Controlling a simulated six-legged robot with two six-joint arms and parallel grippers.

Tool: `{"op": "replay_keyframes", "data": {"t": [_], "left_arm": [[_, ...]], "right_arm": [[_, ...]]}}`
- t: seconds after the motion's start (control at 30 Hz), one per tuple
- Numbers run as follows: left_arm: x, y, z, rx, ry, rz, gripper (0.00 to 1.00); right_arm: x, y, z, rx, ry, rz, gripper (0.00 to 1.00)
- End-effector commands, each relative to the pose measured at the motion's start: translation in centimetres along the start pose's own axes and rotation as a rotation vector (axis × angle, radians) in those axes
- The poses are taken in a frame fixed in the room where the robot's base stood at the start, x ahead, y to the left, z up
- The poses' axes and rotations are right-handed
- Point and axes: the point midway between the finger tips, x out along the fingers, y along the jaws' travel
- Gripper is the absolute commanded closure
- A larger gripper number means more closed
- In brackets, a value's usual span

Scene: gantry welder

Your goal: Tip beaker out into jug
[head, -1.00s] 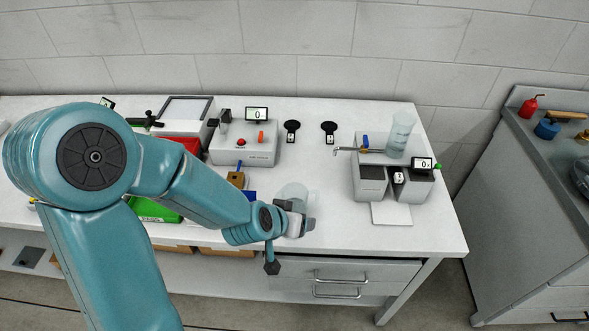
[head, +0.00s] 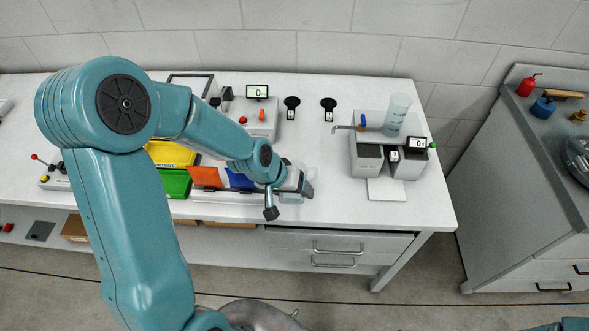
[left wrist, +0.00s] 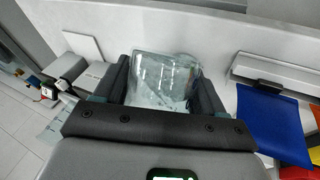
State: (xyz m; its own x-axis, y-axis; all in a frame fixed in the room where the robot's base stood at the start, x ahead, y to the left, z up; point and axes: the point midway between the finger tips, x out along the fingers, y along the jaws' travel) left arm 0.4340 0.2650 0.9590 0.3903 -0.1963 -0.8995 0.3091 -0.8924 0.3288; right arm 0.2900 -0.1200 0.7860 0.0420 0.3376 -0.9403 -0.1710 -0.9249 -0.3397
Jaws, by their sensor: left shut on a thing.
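A clear, see-through vessel, which I take for the beaker (left wrist: 165,72), stands between the two dark fingers of my left gripper (left wrist: 163,88) in the left wrist view. The left gripper (head: 303,182) is shut on it near the front of the bench in the head view; there the vessel (head: 312,172) is pale and largely hidden by the gripper. A tall, translucent, marked vessel (head: 397,115) stands upright at the back of the grey machine on the right; I cannot tell whether it is the jug. My right gripper is not in view.
The grey machine (head: 368,160) with a small display and a thin spout stands right of the gripper. Bench (head: 335,195) between gripper and machine is clear. A grey cabinet stands far right.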

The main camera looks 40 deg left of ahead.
Motion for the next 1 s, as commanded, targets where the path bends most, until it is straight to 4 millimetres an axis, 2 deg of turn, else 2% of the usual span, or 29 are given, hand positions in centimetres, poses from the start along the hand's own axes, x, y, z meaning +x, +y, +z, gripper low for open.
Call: {"op": "replay_keyframes", "data": {"t": [0.13, 0.6, 1.0], "left_arm": [[-0.3, 0.2, -0.2, -0.017, -0.036, 0.0, 0.62], [-1.4, 0.7, -0.6, -0.076, -0.185, 0.01, 0.62], [-1.2, 0.7, -0.9, -0.092, -0.225, 0.018, 0.62]], "right_arm": [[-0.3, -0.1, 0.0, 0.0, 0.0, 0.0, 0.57], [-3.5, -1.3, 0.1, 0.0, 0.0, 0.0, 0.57], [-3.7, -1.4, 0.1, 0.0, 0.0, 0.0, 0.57]]}}
